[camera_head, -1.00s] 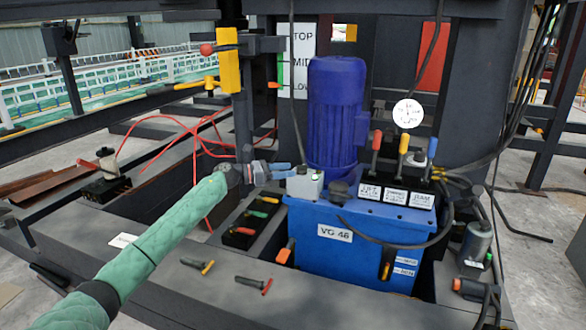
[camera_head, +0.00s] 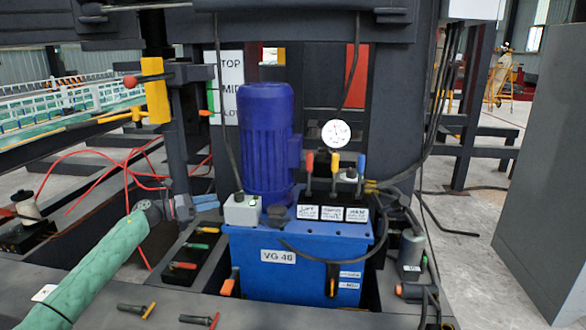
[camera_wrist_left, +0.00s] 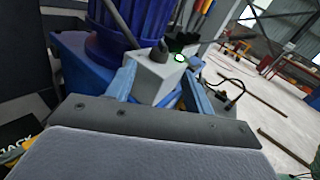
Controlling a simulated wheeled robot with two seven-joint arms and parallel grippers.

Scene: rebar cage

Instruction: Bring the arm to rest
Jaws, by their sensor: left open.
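My left arm comes in from the left in a green sleeve. My left gripper (camera_head: 206,202) has blue fingers and is open, left of a small grey control box (camera_head: 242,211) on the blue VG 46 power unit (camera_head: 300,270). In the left wrist view the open fingers (camera_wrist_left: 160,82) show on either side of the grey box (camera_wrist_left: 157,75), which has a lit green button (camera_wrist_left: 180,58). Nothing is visibly held, and in the head view a small gap separates fingers and box. My right gripper is not in view.
A blue motor (camera_head: 266,140) stands behind the box. Levers (camera_head: 334,175) and a gauge (camera_head: 336,133) are to the right. Loose tools (camera_head: 137,309) lie on the dark front beam. A grey cabinet (camera_head: 555,170) stands at far right.

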